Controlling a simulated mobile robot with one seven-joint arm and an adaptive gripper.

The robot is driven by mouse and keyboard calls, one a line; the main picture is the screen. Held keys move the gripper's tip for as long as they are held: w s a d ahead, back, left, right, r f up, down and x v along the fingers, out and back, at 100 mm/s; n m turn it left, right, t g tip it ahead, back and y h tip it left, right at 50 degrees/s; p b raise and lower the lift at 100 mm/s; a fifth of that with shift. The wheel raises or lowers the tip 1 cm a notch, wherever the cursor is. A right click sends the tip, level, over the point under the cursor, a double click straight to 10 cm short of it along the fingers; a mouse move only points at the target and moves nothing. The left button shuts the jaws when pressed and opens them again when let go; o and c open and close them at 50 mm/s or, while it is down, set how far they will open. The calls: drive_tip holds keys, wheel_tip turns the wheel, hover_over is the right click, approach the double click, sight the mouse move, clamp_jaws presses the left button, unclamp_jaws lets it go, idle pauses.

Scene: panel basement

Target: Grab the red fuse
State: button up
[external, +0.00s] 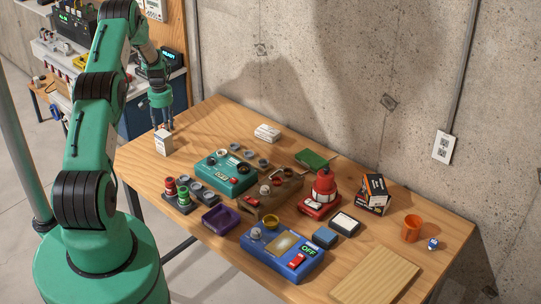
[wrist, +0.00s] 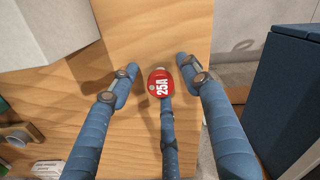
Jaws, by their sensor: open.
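The red fuse (wrist: 158,82), a red round-ended piece marked 25A, lies among my fingers in the wrist view. I cannot make it out in the external view, where my gripper covers that spot. My gripper (wrist: 156,70) is open, with blue fingers on the left and right of the fuse and a third finger over its near end. I cannot tell whether any finger touches it. In the external view my gripper (external: 162,122) points down at the table's far left end, beside a white box.
The white box (external: 163,143) stands close to my gripper; it also shows in the wrist view (wrist: 50,28). The table edge is near. A teal panel box (external: 226,178), red and green cylinders (external: 183,193) and a blue box (external: 272,255) crowd the wooden table (external: 135,160).

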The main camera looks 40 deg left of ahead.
idle(0.5)
drive_tip(key=c, duration=1.1)
drive_tip(key=shift+r, duration=0.1)
drive_tip(key=shift+r+b, duration=0.55)
drive_tip(key=shift+r, duration=4.35)
